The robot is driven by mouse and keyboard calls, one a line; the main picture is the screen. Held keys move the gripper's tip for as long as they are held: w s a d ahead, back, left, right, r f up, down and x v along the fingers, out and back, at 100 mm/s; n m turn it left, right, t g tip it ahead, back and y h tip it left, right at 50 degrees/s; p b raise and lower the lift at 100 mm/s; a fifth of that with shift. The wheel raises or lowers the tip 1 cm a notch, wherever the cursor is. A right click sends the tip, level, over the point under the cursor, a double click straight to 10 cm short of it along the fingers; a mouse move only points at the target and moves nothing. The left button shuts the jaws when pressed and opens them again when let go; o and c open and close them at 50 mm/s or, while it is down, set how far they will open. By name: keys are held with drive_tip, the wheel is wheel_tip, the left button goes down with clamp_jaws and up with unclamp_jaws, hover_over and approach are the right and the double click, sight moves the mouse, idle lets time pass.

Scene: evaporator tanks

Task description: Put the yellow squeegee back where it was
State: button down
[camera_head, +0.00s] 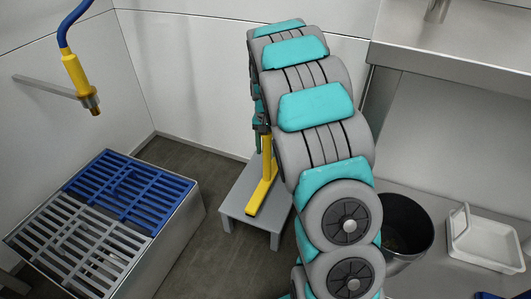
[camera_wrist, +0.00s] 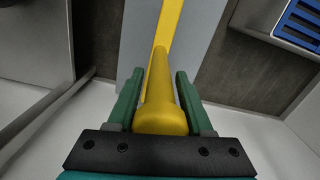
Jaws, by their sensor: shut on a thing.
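The yellow squeegee (camera_head: 266,180) stands upright in the head view, handle up and its long crosspiece low over a small grey stool (camera_head: 233,196). I cannot tell whether it touches the stool top. In the wrist view the round end of the yellow handle (camera_wrist: 161,115) lies between the two green fingers of my gripper (camera_wrist: 158,78), which is shut on it. In the head view my gripper (camera_head: 259,138) is at the upper handle, partly hidden by my arm. The stool top (camera_wrist: 205,35) shows beyond the squeegee in the wrist view.
A metal tank with blue and grey grates (camera_head: 130,190) stands at the left. A yellow nozzle on a blue hose (camera_head: 76,72) hangs by a wall bar. A black bucket (camera_head: 408,226) and white tray (camera_head: 485,240) are at the right, below a steel counter (camera_head: 460,45).

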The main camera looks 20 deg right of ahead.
drive_tip(key=shift+w+d, duration=0.1)
drive_tip(key=shift+w, duration=0.55)
drive_tip(key=shift+w+f, duration=0.2)
drive_tip(key=shift+w, duration=0.1)
drive_tip(key=shift+f, duration=1.7)
drive_tip(key=shift+c, duration=1.5)
unclamp_jaws()
